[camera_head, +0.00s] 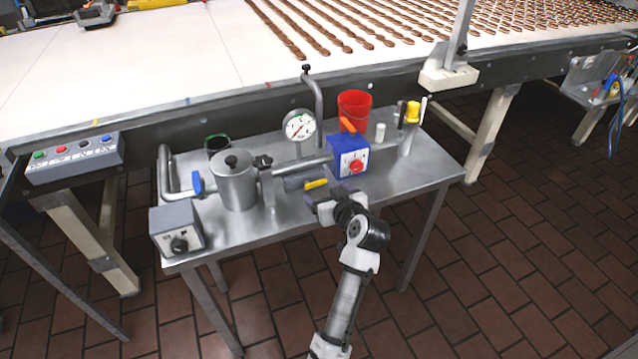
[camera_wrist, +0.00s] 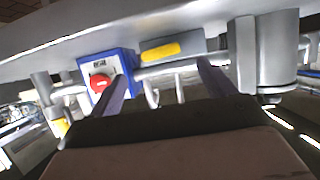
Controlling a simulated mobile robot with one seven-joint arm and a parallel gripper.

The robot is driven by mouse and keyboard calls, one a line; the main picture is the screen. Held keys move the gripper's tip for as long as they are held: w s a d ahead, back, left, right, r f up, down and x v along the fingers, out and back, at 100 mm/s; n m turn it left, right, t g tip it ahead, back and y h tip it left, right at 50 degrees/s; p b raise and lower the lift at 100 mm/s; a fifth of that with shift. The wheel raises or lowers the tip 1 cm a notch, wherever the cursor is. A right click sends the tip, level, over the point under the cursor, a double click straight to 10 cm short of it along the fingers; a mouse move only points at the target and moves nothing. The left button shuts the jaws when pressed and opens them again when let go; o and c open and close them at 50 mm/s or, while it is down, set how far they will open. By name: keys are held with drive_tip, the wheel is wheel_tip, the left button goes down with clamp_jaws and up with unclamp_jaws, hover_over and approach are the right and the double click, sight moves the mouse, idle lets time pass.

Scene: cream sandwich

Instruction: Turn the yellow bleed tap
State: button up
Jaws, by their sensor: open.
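The yellow bleed tap (camera_head: 316,184) is a small flat yellow handle on a dark grey body, low on the pipework between the steel pot (camera_head: 237,182) and the blue box (camera_head: 347,158). In the wrist view the yellow tap (camera_wrist: 160,50) shows beyond my fingers, roughly in line with the gap between them. My gripper (camera_head: 326,203) is just in front of the tap, on the near side of the steel table. In the wrist view my gripper (camera_wrist: 162,72) has its two dark fingers wide apart with nothing between them. The fingers appear clear of the tap.
The blue box carries a red knob (camera_head: 356,167) and stands right of the tap. A pressure gauge (camera_head: 299,125) rises behind it. A grey control box (camera_head: 176,231) with a black knob sits at the table's front left. A red bucket (camera_head: 354,110) stands at the back.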

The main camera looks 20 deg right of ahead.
sight(316, 184)
drive_tip(key=p+x, duration=0.1)
drive_tip(key=x, duration=0.5)
drive_tip(key=shift+c, duration=0.3)
